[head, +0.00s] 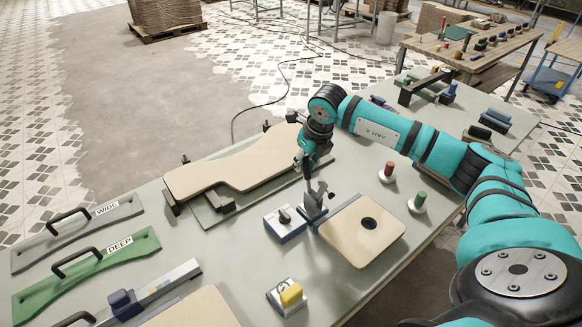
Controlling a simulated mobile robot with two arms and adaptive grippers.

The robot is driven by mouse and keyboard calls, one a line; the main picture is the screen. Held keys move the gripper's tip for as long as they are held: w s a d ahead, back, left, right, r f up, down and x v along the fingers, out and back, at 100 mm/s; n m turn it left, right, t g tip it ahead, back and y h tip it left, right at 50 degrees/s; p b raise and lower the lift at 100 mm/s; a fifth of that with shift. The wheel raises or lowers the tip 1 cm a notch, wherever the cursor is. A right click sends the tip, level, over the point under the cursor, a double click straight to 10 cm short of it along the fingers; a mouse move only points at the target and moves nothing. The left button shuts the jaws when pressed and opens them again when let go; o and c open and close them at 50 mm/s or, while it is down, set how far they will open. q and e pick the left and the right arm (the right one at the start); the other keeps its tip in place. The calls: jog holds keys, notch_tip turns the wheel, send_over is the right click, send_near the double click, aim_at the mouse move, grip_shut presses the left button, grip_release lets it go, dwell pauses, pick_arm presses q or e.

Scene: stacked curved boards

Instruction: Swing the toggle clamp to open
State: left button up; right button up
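The toggle clamp (313,207), a small grey metal device with upright parts, is mounted at the left corner of a light wooden board with a dark round hole (345,243). My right gripper (307,177) points down just above the clamp, and its dark fingertips come close to the clamp's top. I cannot tell whether they touch it. The fingers are small and overlap, so their opening is unclear. The clamp's handle position is hard to make out behind the fingers. My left gripper is not in view.
A grey block with a small dark lever (285,222) stands left of the clamp. A yellow knob (291,294) is nearer the front. Red (388,171) and green (418,201) knobs stand to the right. A long curved board (235,168) lies behind. Templates with black handles (80,265) lie left.

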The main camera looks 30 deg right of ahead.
aim_at(308, 165)
jog(key=shift+o, duration=1.4)
jog(key=shift+s, duration=0.15)
jog(key=shift+w+r, duration=0.1)
jog(key=shift+w, duration=0.1)
jog(key=p+v, duration=0.3)
jog(key=v, duration=0.3)
jog(key=shift+a, duration=0.1)
jog(key=shift+s+r+p, duration=0.2)
jog(key=shift+r+p, duration=0.1)
jog(key=shift+r, duration=0.1)
jog(key=shift+f, duration=0.1)
